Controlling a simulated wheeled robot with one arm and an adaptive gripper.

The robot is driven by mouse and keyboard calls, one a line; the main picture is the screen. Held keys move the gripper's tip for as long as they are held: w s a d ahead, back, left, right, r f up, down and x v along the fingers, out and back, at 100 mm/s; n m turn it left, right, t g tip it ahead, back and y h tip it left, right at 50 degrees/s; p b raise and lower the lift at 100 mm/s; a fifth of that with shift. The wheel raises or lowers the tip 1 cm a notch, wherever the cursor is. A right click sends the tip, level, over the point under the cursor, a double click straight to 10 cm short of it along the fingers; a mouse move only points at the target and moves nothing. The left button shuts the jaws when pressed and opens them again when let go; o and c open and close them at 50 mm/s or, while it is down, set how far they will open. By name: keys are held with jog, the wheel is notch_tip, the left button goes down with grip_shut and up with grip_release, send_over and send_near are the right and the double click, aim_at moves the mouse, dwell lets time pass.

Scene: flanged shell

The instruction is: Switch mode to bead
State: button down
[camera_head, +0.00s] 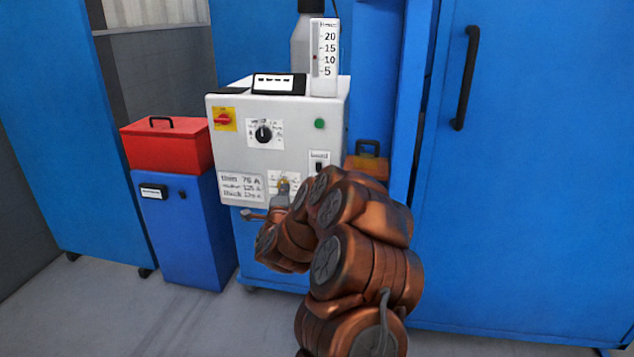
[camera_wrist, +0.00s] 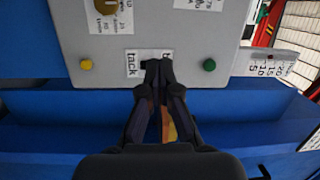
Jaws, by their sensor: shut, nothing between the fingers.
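The grey control panel (camera_head: 225,160) carries a small black mode switch (camera_head: 319,167) under a label reading "bead". In the wrist view the panel (camera_wrist: 240,30) appears turned sideways, with a "tack" label (camera_wrist: 132,64) on the left and a partly covered label starting with "b" (camera_wrist: 166,54) on the right. My gripper (camera_wrist: 159,68) is shut and empty, its dark fingertips over the switch area between these labels. They hide most of the switch, so its position and any contact are unclear. In the head view my copper arm hides the gripper.
A red box (camera_head: 165,150) sits on a blue cabinet at left. An orange case (camera_head: 372,165) stands just right of the panel.

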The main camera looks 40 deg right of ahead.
aim_at(319, 164)
jog(key=s+d+f+m+g+h+b, duration=0.1)
jog(key=s+d+f+m+g+h, duration=0.1)
jog(key=d, duration=0.3)
jog(key=shift+s+d+f+m+h, duration=0.3)
jog(key=shift+s+m+h, duration=0.35)
jog(key=shift+s, duration=0.25)
jog(key=shift+d, duration=0.1)
jog(key=shift+b+x, duration=0.85)
jog(key=shift+x, duration=6.05)
jog(key=shift+r, duration=0.1)
